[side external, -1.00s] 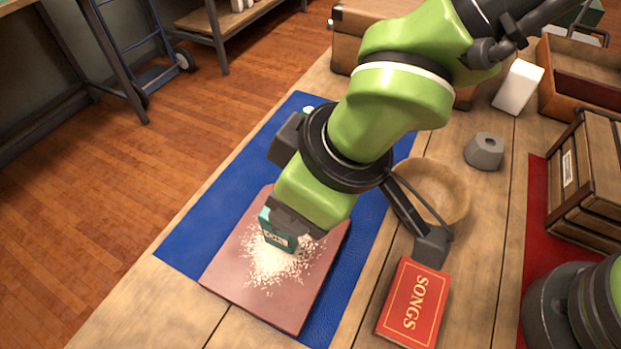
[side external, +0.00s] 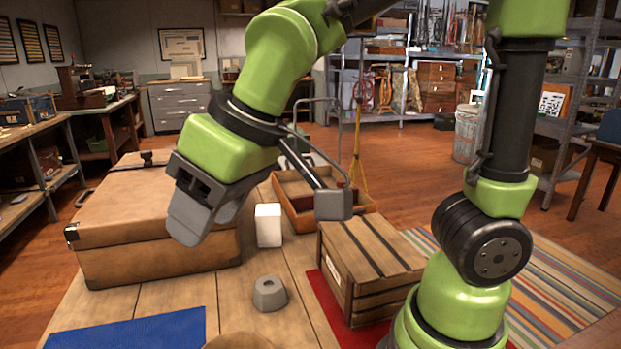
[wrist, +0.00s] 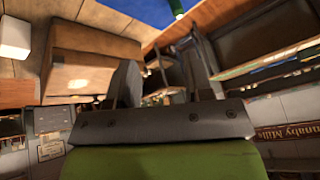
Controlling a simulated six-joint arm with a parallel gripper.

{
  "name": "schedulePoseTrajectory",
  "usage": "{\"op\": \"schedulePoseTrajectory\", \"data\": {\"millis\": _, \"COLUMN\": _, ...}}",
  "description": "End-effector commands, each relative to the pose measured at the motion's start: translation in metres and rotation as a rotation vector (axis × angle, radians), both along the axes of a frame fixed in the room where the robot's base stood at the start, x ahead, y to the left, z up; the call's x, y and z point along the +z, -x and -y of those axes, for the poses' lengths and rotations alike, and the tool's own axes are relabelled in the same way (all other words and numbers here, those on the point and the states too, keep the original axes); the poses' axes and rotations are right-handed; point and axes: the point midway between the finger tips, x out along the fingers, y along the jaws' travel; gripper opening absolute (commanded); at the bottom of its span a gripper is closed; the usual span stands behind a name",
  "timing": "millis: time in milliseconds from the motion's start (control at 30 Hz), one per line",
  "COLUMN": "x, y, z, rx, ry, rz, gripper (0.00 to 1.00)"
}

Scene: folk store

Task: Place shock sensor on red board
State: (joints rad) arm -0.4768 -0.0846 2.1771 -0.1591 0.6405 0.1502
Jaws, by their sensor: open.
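My gripper (side external: 200,212) is raised above the wooden table, in front of the brown suitcase (side external: 150,235). Its jaws are open, and I see nothing between them. Both fingers also show, apart, in the wrist view (wrist: 162,82). I cannot make out the shock sensor in either current view. Only the far part of the blue mat (side external: 130,332) shows, at the bottom left of the side view.
A grey cone-like block (side external: 269,293) and a white block (side external: 268,225) stand on the table. A wooden crate (side external: 370,260) sits on a red mat (side external: 325,310) to the right. An open wooden tray (side external: 305,217) lies behind. Bare table separates the mat and grey block.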

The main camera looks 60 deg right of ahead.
Motion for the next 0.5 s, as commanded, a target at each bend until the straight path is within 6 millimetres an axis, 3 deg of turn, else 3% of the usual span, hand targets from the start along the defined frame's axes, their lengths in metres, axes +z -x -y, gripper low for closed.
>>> {"op": "schedulePoseTrajectory", "data": {"millis": 33, "x": 0.013, "y": 0.011, "z": 0.026, "rx": -0.090, "ry": -0.035, "rz": 0.017, "gripper": 0.46}}
{"op": "schedulePoseTrajectory", "data": {"millis": 100, "x": 0.022, "y": 0.030, "z": 0.051, "rx": -0.189, "ry": -0.077, "rz": 0.027, "gripper": 0.46}}
{"op": "schedulePoseTrajectory", "data": {"millis": 200, "x": 0.029, "y": 0.056, "z": 0.076, "rx": -0.308, "ry": -0.131, "rz": 0.045, "gripper": 0.46}}
{"op": "schedulePoseTrajectory", "data": {"millis": 333, "x": 0.029, "y": 0.082, "z": 0.091, "rx": -0.410, "ry": -0.181, "rz": 0.067, "gripper": 0.46}}
{"op": "schedulePoseTrajectory", "data": {"millis": 500, "x": 0.028, "y": 0.096, "z": 0.097, "rx": -0.463, "ry": -0.211, "rz": 0.081, "gripper": 0.46}}
